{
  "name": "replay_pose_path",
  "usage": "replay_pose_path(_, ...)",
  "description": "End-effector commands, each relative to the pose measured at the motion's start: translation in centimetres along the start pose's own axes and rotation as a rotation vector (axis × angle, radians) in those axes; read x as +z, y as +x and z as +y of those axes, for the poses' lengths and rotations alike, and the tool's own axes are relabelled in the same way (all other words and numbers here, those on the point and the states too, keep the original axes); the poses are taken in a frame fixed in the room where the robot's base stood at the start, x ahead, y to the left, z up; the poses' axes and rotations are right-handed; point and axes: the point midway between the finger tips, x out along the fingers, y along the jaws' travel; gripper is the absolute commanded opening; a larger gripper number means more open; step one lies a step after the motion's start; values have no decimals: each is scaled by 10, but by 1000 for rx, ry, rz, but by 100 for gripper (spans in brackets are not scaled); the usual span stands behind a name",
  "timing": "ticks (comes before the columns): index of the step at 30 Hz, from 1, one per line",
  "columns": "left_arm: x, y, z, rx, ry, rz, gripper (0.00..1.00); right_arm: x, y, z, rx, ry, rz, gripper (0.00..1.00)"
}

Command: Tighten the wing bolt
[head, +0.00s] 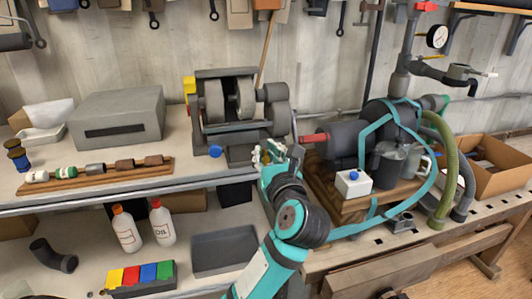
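My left gripper (276,153) is at the bench edge in the middle of the view, just below and right of the grey grinder-like machine (240,108). Its fingers are small and blend with the parts behind, so I cannot tell if they are open or hold anything. I cannot clearly make out a wing bolt. A blue knob (215,151) sits at the machine's front, left of the gripper. Another blue knob (354,174) tops a white box (353,186) to the right. A red-handled part (313,138) is close to the gripper's right. My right gripper is not in view.
A pump assembly (345,142) with teal straps and hoses (440,165) stands at right. A wooden rack (105,177) of fittings and a grey box (117,116) are at left. Bottles (162,226) and a grey tray (225,251) are on the lower shelf. A cardboard box (500,181) is far right.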

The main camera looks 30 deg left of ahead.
Motion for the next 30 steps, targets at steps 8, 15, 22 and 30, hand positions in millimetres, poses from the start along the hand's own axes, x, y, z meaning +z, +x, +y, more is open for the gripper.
replay_pose_path(8,0,0,1,5,1,1,0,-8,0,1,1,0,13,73)
replay_pose_path(15,0,0,2,7,11,2,0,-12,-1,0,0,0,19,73)
replay_pose_path(22,2,0,0,8,89,3,0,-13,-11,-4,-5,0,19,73)
replay_pose_path(30,3,1,-3,9,301,5,0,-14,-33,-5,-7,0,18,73)
